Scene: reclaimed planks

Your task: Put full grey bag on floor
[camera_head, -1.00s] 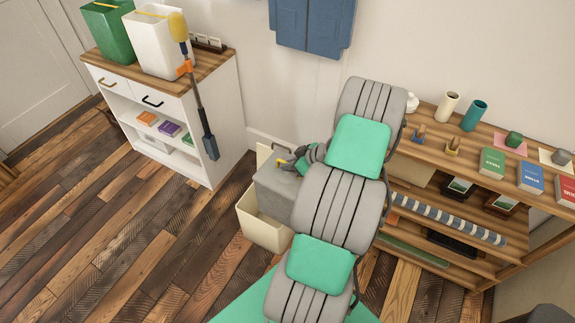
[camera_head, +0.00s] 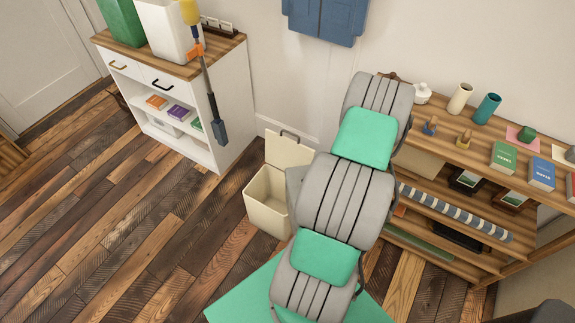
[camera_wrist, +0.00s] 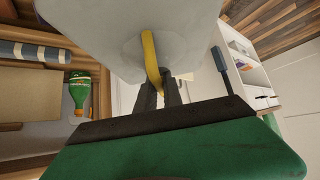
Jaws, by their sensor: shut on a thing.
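The grey bag (camera_wrist: 125,35) fills the top of the wrist view, with a yellow handle strap (camera_wrist: 150,62). My gripper (camera_wrist: 160,97) is shut on this strap, and the bag hangs from it. In the head view only a small grey edge of the bag (camera_head: 294,183) shows left of my arm; the arm hides the rest, and my gripper too. A cream bin (camera_head: 266,220) with its lid raised (camera_head: 287,150) stands on the plank floor (camera_head: 150,235), just left of the bag's edge. Its visible inside looks empty.
A white cabinet (camera_head: 228,110) with a green container (camera_head: 122,22) and a white container (camera_head: 165,35) stands left. A wooden shelf unit (camera_head: 470,148) with vases and books is right. Floor at left is clear.

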